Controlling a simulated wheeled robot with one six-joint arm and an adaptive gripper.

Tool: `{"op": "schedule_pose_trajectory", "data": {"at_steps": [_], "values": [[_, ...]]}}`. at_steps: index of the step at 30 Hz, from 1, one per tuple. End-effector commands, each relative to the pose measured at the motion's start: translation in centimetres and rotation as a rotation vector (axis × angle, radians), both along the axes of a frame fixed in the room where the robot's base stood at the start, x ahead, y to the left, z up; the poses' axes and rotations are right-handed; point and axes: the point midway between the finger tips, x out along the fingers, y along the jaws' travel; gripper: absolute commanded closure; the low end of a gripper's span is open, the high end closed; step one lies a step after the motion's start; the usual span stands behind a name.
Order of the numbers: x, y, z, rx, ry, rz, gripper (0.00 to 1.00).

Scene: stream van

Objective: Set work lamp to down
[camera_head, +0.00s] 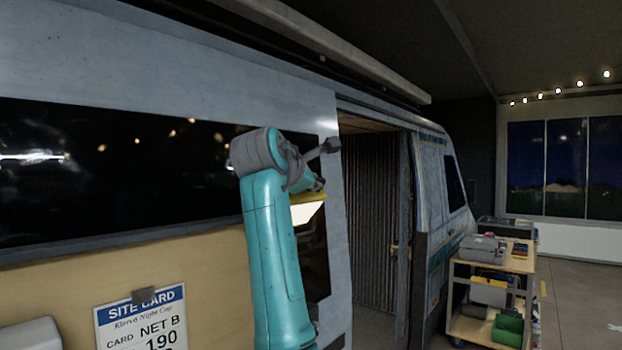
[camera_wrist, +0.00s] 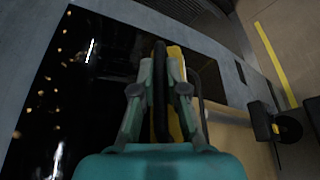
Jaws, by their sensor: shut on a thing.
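The work lamp (camera_head: 308,197) has a yellow housing and a bright, pale face. In the head view it shows just right of my teal arm, against the van's side, with its face tilted downward; my arm hides part of it. In the wrist view the lamp (camera_wrist: 176,75) is a yellow strip beside a dark bar. My gripper (camera_wrist: 160,90) is shut on the lamp, one finger on each side of the bar and yellow body. In the head view my arm mostly hides the gripper.
The van's side (camera_head: 180,40) with a long dark window runs along the left. A site card (camera_head: 142,322) hangs below the window. The van's doorway (camera_head: 372,220) opens right of my arm. A loaded cart (camera_head: 505,265) stands farther right, with clear floor (camera_head: 590,300) beyond.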

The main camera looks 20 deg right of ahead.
Motion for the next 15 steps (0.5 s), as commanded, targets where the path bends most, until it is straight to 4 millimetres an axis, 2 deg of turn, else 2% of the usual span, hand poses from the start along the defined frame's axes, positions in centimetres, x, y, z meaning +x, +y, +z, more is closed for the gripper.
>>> {"op": "schedule_pose_trajectory", "data": {"at_steps": [9, 15], "values": [[-1.0, -0.7, -1.5, 0.118, -0.162, 0.0, 1.0], [-1.3, -0.9, -2.1, 0.115, -0.157, 0.0, 1.0]]}}
